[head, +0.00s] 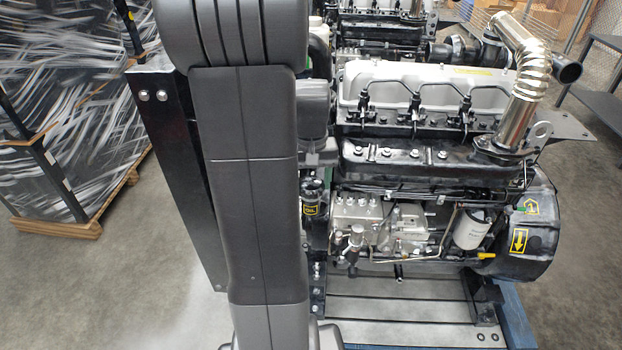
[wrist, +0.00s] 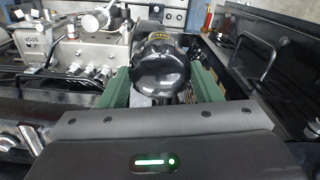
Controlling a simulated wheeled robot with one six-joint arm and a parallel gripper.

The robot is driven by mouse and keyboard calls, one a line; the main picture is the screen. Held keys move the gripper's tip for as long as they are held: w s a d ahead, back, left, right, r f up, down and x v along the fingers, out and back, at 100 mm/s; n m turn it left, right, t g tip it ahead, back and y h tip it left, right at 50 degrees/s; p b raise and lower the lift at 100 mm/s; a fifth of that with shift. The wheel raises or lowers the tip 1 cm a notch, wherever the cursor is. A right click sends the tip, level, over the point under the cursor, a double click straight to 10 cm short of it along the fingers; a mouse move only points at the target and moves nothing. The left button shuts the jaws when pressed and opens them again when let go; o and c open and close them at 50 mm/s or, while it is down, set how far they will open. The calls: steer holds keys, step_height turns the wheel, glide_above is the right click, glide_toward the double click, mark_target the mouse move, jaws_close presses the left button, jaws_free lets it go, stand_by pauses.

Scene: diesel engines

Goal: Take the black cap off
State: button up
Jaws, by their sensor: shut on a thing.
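The black cap (wrist: 163,72) is round and glossy, in the middle of the wrist view. My gripper (wrist: 162,88) has its two green fingers on either side of the cap and is shut on it. A bit of yellow marking shows just beyond the cap. The wrist view does not show clearly whether the cap still sits on its neck. A dark, round part with a yellow label (head: 310,210) shows just right of my arm, at the engine's left end.
Metal pump fittings (wrist: 85,48) lie left of the cap. A black upright panel (head: 170,150) stands left of my arm.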

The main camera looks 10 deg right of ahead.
mark_target(311, 182)
steer(key=n, duration=0.6)
steer(key=shift+s, duration=0.1)
steer(key=shift+r+p, duration=0.15)
steer(key=shift+p, duration=0.2)
steer(key=shift+r+p, duration=0.6)
steer(key=shift+r, duration=2.4)
